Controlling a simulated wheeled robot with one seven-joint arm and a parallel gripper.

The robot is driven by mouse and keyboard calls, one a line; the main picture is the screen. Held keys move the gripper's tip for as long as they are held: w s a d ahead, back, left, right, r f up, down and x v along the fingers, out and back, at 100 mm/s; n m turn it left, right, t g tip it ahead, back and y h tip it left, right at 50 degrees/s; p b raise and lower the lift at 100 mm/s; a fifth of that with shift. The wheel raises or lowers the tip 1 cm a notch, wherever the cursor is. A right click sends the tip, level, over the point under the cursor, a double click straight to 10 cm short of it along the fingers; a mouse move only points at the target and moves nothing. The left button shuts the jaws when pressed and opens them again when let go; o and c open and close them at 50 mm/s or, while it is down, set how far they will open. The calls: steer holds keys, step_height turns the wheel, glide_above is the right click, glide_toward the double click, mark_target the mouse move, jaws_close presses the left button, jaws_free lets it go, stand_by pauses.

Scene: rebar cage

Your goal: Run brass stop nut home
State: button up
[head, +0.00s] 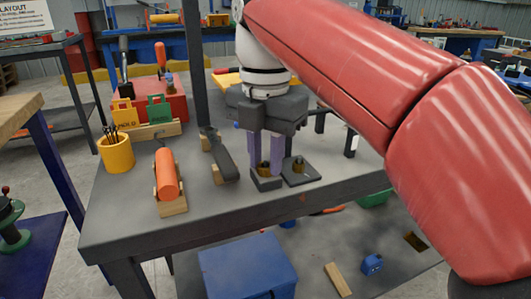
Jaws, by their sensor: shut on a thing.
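My gripper (265,168) points straight down over the grey bench, with its two purple fingers closed around a small brass piece. This looks like the brass stop nut (265,170), sitting low at a dark block (266,184) on the bench. The fingers hide most of the nut, and its thread and exact seating cannot be seen. Just right of the fingers, a second brass piece (298,166) stands on a dark flat plate (301,178).
Left of the gripper lie a dark grey tool (223,160) on wooden rests and an orange cylinder (166,175) in a wooden cradle. A yellow cup (116,153) and a red box (160,106) stand further left. The bench's front left is clear.

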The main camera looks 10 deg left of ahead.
steer(key=shift+m+p, duration=0.3)
steer(key=shift+r+m+p, duration=0.2)
steer(key=shift+m+p, duration=0.85)
steer(key=shift+m, duration=0.15)
steer(key=m+p, duration=0.3)
steer(key=m, duration=0.1)
steer(key=shift+m, duration=0.3)
steer(key=m+p, duration=0.1)
steer(key=m, duration=0.2)
steer(key=shift+f+m, duration=0.1)
steer(key=shift+m, duration=0.2)
steer(key=m, duration=0.4)
steer(key=shift+f+m, duration=0.1)
steer(key=shift+m, duration=0.2)
steer(key=m, duration=0.3)
steer(key=shift+m, duration=0.3)
steer(key=m, duration=0.4)
steer(key=shift+m, duration=0.3)
steer(key=m, duration=0.4)
steer(key=shift+m, duration=2.4)
